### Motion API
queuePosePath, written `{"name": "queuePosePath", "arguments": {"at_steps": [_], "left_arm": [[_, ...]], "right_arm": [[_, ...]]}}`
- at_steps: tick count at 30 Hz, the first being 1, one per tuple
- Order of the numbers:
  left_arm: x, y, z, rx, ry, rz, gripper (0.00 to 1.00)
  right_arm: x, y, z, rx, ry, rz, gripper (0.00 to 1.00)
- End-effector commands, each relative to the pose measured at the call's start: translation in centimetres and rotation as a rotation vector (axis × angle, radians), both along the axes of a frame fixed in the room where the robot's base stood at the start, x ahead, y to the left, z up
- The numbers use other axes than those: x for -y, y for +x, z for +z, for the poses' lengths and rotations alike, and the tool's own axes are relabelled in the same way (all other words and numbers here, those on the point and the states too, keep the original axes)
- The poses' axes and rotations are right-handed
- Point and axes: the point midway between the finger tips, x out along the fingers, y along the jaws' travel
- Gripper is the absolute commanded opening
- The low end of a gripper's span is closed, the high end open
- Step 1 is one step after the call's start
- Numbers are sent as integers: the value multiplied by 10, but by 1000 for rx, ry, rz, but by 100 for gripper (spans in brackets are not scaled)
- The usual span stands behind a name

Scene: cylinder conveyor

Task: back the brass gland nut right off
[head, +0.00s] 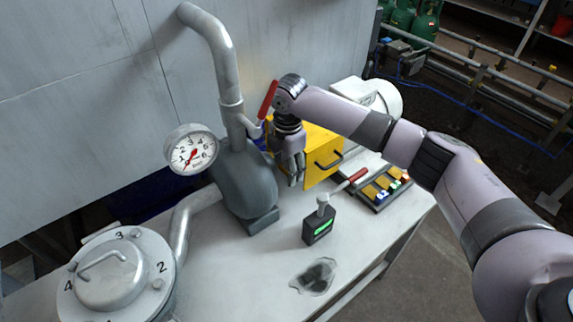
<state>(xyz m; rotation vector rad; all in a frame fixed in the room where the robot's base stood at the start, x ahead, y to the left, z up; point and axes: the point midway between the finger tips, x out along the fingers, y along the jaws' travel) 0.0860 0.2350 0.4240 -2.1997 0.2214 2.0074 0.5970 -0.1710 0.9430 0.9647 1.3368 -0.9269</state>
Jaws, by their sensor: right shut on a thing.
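I cannot make out the brass gland nut in the head view. A grey pump-like body (246,180) stands on the bench with a pale pipe rising from it. A red lever (268,99) sits beside that pipe, behind my right wrist. My right gripper (293,180) points down, just right of the grey body and in front of the yellow box. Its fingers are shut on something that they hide. I cannot tell what it is. My left gripper is not in view.
A yellow box (319,149), a tray of small coloured parts (380,188), a red-handled tool (352,178) and a dark device with a green display (319,226) are nearby. A gauge (191,150) and numbered flange (118,270) stand left.

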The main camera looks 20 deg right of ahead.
Motion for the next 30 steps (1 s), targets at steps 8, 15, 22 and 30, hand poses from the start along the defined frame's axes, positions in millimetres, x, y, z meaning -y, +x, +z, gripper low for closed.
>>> {"name": "queuePosePath", "arguments": {"at_steps": [8,15,22,30], "left_arm": [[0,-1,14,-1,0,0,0],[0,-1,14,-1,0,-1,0],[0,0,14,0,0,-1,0],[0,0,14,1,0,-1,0]], "right_arm": [[1,-3,-12,163,60,0,3],[0,-2,-14,183,69,1,3],[0,-2,-14,182,67,1,61],[0,-1,-12,185,68,0,75]]}}
